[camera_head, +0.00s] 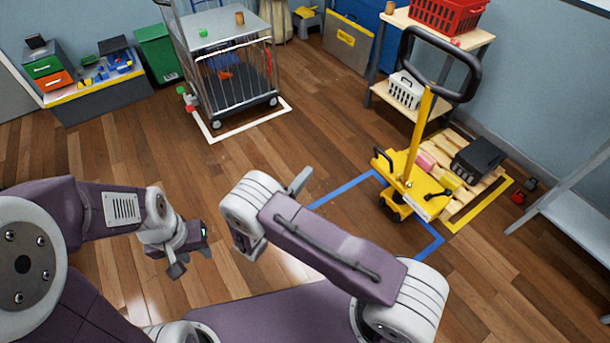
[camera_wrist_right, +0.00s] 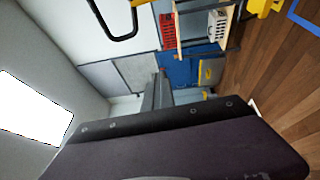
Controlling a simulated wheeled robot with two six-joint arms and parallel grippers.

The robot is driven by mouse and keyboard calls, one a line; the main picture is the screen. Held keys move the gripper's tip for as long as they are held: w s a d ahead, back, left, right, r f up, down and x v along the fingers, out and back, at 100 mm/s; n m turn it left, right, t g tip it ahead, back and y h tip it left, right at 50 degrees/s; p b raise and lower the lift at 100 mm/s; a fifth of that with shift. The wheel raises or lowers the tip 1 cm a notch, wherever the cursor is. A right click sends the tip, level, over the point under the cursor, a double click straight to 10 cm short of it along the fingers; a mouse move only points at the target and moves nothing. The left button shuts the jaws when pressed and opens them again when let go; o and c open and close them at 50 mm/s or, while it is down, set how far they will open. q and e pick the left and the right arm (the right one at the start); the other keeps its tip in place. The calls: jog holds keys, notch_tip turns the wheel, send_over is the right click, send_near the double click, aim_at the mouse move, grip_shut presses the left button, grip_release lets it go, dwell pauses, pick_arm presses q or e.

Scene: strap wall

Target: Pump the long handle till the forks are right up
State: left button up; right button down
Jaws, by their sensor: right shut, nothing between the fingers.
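A yellow pallet jack (camera_head: 410,185) stands at the right of the head view. Its long yellow handle (camera_head: 420,130) rises nearly upright to a black loop grip (camera_head: 462,88). The loop also shows at the top of the right wrist view (camera_wrist_right: 118,30). The forks are hidden under a wooden pallet (camera_head: 462,207), so their height cannot be told. My right gripper (camera_head: 302,183) is shut and empty, left of the jack and apart from the handle; my own arm partly hides it. My left gripper (camera_head: 192,262) hangs over bare floor at the left, its fingertips apart and empty.
A black box (camera_head: 478,158) and a pink item lie on the pallet. Blue tape (camera_head: 345,188) and yellow tape (camera_head: 480,215) mark the floor. A shelf (camera_head: 470,35) stands behind the jack, a grey rack (camera_head: 570,205) to its right. A wire cart (camera_head: 235,75) is further left. Mid-floor is clear.

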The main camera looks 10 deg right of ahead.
dwell(0.7)
jog(key=c, duration=1.2)
grip_release()
jog(key=shift+o, duration=0.2)
